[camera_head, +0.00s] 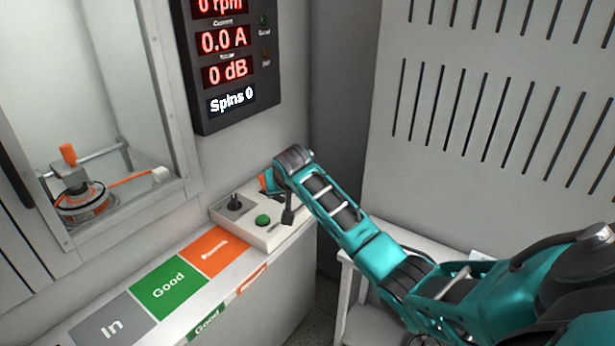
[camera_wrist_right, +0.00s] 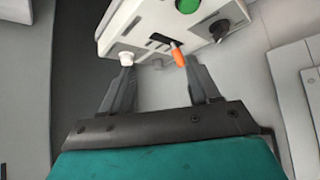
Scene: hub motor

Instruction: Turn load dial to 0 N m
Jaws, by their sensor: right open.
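The control box (camera_head: 262,238) sits on the ledge, with a black knob (camera_head: 235,204) and a green button (camera_head: 263,221) on top. No legible label shows which control is the load dial. My left gripper is out of view.
The dark display panel (camera_head: 228,60) above reads 0.0 A, 0 dB and Spins 0. A motor (camera_head: 82,200) with an orange handle sits in the bay at left. Coloured In, Good and orange pads (camera_head: 167,284) line the ledge. A slotted wall (camera_head: 490,110) stands right.

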